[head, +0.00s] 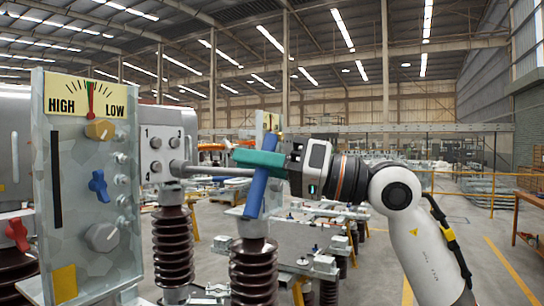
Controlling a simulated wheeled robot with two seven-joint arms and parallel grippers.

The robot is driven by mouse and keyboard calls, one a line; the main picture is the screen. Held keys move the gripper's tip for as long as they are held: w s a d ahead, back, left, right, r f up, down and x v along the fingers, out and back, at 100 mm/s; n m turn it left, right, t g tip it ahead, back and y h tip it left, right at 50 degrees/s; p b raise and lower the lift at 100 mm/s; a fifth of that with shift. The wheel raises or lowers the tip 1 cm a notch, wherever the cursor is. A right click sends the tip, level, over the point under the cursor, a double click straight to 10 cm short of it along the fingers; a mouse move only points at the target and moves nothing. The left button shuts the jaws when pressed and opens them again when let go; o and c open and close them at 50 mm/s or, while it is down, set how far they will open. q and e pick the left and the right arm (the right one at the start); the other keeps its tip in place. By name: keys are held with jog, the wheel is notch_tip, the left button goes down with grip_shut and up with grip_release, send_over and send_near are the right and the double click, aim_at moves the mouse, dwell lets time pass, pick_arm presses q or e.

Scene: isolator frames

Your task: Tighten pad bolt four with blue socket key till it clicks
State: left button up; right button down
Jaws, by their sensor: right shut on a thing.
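The blue socket key has a blue crossbar handle (255,191) and a long grey shaft (215,170) that runs left to the grey bolt pad (165,154). My right gripper (259,160) is shut on the key by its handle, with teal fingers. The shaft's tip reaches the pad's lower right bolt spot and hides it. I cannot tell whether it is fully seated. Two upper bolts and a lower left bolt (156,167) show on the pad. Digits 1, 3 and 4 are readable there. My left gripper is out of view.
Brown ribbed insulators (173,247) stand below. Open floor lies at the right.

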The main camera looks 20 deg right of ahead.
aim_at(226, 169)
jog(key=shift+w+a+r+p, duration=0.2)
jog(key=shift+w+a+p, duration=0.65)
jog(key=shift+w, duration=0.25)
jog(key=shift+w+a+f, duration=0.15)
jog(key=shift+b, duration=0.45)
jog(key=shift+w+a, duration=0.25)
jog(key=shift+w, duration=0.05)
jog(key=shift+w+a+p, duration=0.3)
jog(key=shift+w+a, duration=0.1)
jog(key=shift+w, duration=0.1)
dwell(0.3)
dwell(0.4)
